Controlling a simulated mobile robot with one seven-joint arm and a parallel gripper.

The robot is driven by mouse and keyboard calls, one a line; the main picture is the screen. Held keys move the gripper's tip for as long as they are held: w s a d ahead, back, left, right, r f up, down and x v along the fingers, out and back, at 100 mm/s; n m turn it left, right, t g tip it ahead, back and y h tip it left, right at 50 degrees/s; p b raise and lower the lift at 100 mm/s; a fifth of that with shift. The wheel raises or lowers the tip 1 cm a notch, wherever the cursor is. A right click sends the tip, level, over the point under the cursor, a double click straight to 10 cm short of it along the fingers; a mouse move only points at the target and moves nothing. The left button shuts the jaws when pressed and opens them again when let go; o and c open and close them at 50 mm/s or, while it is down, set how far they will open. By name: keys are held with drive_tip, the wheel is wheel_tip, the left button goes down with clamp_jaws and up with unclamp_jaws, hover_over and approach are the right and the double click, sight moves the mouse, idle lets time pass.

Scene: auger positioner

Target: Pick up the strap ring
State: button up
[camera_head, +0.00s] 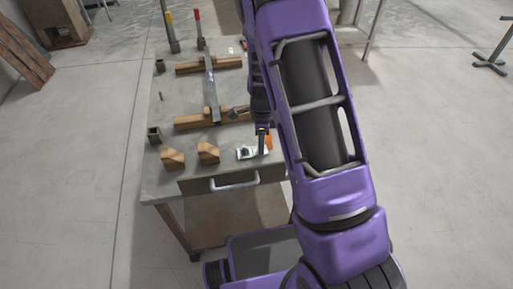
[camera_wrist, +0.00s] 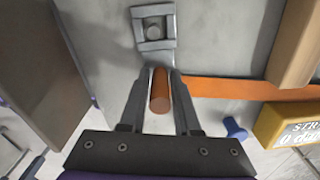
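A grey metal buckle-like piece (camera_wrist: 153,28) with a square frame and a round centre lies on the bench at the top of the wrist view. It also shows near the bench's front edge in the head view (camera_head: 247,152). I take it for part of the strap hardware; which part is the strap ring is unclear. My gripper (camera_wrist: 161,78) points down just in front of it, also seen in the head view (camera_head: 262,150). A rounded orange-brown piece (camera_wrist: 160,92) shows between its fingers. Whether they press on it cannot be told. An orange strap (camera_wrist: 225,88) runs right.
A yellow labelled block (camera_wrist: 292,125) and a blue peg-like piece (camera_wrist: 235,129) are right of my gripper. Wooden blocks (camera_head: 208,152) stand left of it on the bench. A metal bar (camera_head: 211,85) lies across wooden beams (camera_head: 195,121) farther back.

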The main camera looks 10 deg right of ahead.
clamp_jaws()
drive_tip(key=shift+r, duration=0.1)
